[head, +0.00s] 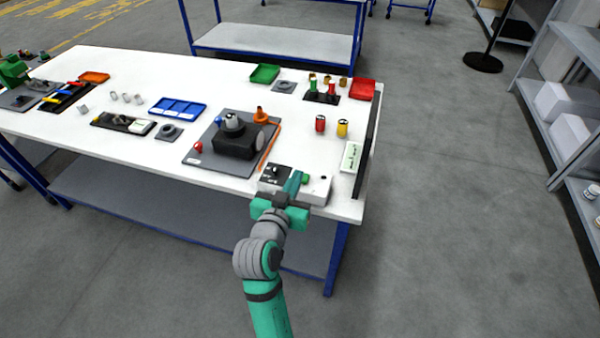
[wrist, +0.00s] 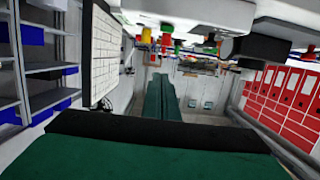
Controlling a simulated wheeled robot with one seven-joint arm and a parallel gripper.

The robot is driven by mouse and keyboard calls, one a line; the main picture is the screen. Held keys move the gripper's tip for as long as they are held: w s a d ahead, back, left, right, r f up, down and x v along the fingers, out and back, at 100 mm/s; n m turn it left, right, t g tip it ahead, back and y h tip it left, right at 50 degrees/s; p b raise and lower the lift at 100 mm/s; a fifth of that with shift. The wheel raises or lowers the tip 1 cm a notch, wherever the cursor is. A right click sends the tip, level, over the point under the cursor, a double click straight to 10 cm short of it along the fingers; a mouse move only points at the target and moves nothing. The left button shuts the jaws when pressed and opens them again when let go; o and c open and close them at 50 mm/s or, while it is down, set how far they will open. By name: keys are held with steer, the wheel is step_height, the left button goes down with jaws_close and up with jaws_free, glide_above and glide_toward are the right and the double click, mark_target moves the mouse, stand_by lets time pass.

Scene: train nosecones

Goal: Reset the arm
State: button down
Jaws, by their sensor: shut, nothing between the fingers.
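My gripper (head: 294,184) is at the front edge of the white table (head: 120,66), near its right end. Its teal fingers are together and empty, pointing towards the table over a small white and black box (head: 316,190). In the wrist view the shut fingers (wrist: 161,98) point straight ahead, and the scene appears upside down. I cannot tell whether the fingers touch the box.
A grey mat (head: 205,150) with a black device lies left of my gripper. A white-green panel (head: 351,157) and a dark upright board (head: 367,145) stand to the right. Red and yellow cylinders (head: 342,128) stand behind. The floor (head: 440,200) right of the table is clear.

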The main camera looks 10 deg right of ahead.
steer(key=s+a+f+n+t+y, duration=0.1)
steer(key=s+a+f+n+y, duration=0.25)
steer(key=s+f, duration=0.5)
steer(key=s+a+f+n+y, duration=0.2)
steer(key=s+a+f, duration=0.3)
steer(key=s+f, duration=0.3)
steer(key=s+a+r+y, duration=0.1)
steer(key=s, duration=1)
steer(key=s+a+r+y, duration=0.1)
steer(key=s, duration=1.1)
steer(key=shift+a+t, duration=0.25)
steer(key=shift+t, duration=0.15)
